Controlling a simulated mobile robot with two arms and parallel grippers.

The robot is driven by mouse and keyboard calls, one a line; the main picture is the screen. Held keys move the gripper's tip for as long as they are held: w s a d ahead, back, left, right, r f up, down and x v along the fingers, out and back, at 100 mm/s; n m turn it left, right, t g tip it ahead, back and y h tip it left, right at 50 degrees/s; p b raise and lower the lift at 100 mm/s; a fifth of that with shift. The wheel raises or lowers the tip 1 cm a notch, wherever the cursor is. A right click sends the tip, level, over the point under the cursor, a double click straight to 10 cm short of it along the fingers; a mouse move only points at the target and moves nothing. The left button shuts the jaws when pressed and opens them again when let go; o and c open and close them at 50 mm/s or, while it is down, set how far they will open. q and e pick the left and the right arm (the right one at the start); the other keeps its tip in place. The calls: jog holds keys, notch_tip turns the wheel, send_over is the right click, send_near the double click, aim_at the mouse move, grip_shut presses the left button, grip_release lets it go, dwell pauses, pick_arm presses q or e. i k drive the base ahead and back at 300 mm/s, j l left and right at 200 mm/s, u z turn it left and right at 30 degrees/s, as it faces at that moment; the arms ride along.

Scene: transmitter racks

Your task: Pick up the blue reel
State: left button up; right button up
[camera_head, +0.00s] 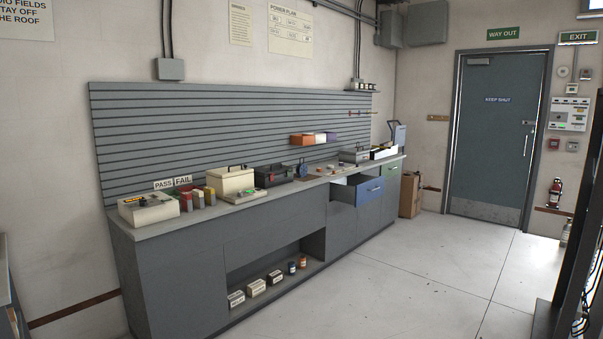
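No blue reel can be told for certain at this distance. A small blue object (302,169) stands on the long grey workbench (165,234), near the middle of its top; its shape is too small to make out. Two small round items also stand in the open lower shelf, a dark bluish one (292,267) and a reddish one (303,262). Neither of my grippers is in view.
A blue-fronted drawer (370,190) stands pulled out from the bench. Boxes (256,287) sit on the low shelf, and a cardboard box (411,194) stands past the bench. A dark rack (583,240) is at right. The floor (400,280) between is clear.

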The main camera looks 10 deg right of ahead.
aim_at(302, 168)
jog(key=i+j, duration=0.1)
jog(key=i, duration=0.4)
jog(key=i+j, duration=0.1)
jog(key=i, duration=0.4)
jog(key=i+j+z, duration=0.1)
jog(key=i, duration=0.4)
jog(key=i+j, duration=0.15)
jog(key=i, duration=0.35)
jog(key=i+l+z, duration=0.2)
jog(key=i+z, duration=0.15)
jog(key=i, duration=0.25)
jog(key=i+z, duration=0.35)
jog(key=i, duration=0.3)
jog(key=i+z, duration=0.35)
jog(key=i, duration=0.25)
